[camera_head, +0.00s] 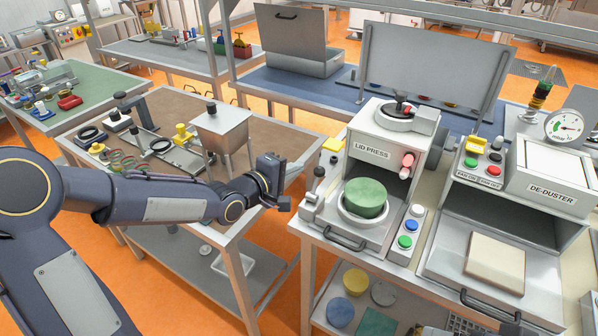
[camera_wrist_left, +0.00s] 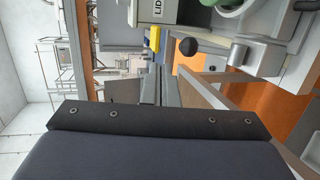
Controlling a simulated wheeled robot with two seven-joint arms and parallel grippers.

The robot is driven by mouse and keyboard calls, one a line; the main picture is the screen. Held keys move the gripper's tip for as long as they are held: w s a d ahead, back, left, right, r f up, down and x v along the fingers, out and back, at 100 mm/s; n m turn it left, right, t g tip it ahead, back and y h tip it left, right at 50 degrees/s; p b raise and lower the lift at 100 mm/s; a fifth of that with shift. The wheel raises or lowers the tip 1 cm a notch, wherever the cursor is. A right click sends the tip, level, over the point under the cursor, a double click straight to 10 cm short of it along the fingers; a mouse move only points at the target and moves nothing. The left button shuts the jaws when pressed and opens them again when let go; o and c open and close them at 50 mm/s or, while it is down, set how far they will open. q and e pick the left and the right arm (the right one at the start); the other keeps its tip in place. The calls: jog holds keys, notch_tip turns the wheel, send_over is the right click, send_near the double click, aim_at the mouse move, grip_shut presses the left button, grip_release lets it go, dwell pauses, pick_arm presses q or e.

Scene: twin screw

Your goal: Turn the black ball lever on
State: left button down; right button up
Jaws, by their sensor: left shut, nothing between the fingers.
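The black ball lever (camera_head: 319,171) is at the left side of the grey lid press (camera_head: 372,152), below a yellow block (camera_head: 333,144). In the left wrist view the black ball (camera_wrist_left: 187,47) shows just beyond my fingers, to their upper right. My left gripper (camera_head: 284,202) is shut and empty, just left of the press and slightly below the ball, apparently apart from it. Its closed fingers (camera_wrist_left: 156,88) also show in the left wrist view. The lower part of the lever is hard to make out. My right gripper is out of view.
A green round piece (camera_head: 365,197) sits in the press. Button boxes (camera_head: 411,227) and the de-duster (camera_head: 530,190) stand to the right. A hopper (camera_head: 222,130) stands on the brown table behind my left arm. A gap separates that table from the press bench.

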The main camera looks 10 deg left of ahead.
pick_arm(q)
jog(key=s+a+r+p, duration=0.1)
jog(key=s+a+r, duration=0.2)
jog(key=s, duration=0.1)
jog(key=shift+s+r, duration=0.25)
jog(key=shift+s, duration=0.1)
